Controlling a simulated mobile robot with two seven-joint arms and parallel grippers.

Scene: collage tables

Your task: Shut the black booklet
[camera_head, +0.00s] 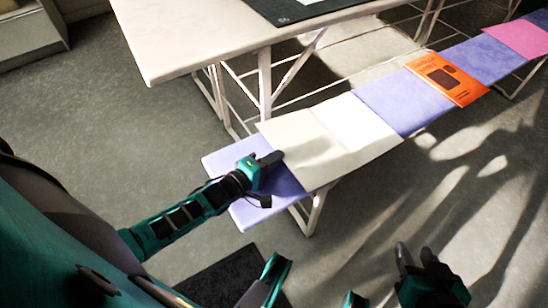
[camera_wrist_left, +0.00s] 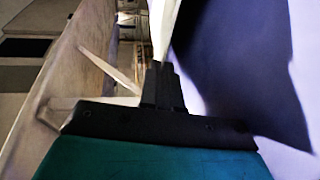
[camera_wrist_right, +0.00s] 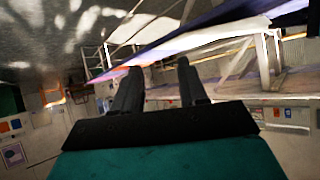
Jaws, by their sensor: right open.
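An open booklet lies on the purple bench, with a cream left page (camera_head: 300,148) and a white right page (camera_head: 355,122); no black cover shows, so I cannot confirm it is the black booklet. My left gripper (camera_head: 271,159) is at the booklet's left edge. In the left wrist view its fingers (camera_wrist_left: 163,75) are together, with a pale sheet edge (camera_wrist_left: 163,25) rising from between the tips. My right gripper (camera_head: 415,254) is open and empty, apart from the bench at lower right; its spread fingers also show in the right wrist view (camera_wrist_right: 158,78).
The purple bench (camera_head: 395,98) also carries an orange booklet (camera_head: 446,78) and a pink sheet (camera_head: 522,38) farther right. A pale table (camera_head: 190,45) stands behind, with a black flat item (camera_head: 283,17) bearing white paper. Shadowed floor in front of the bench is clear.

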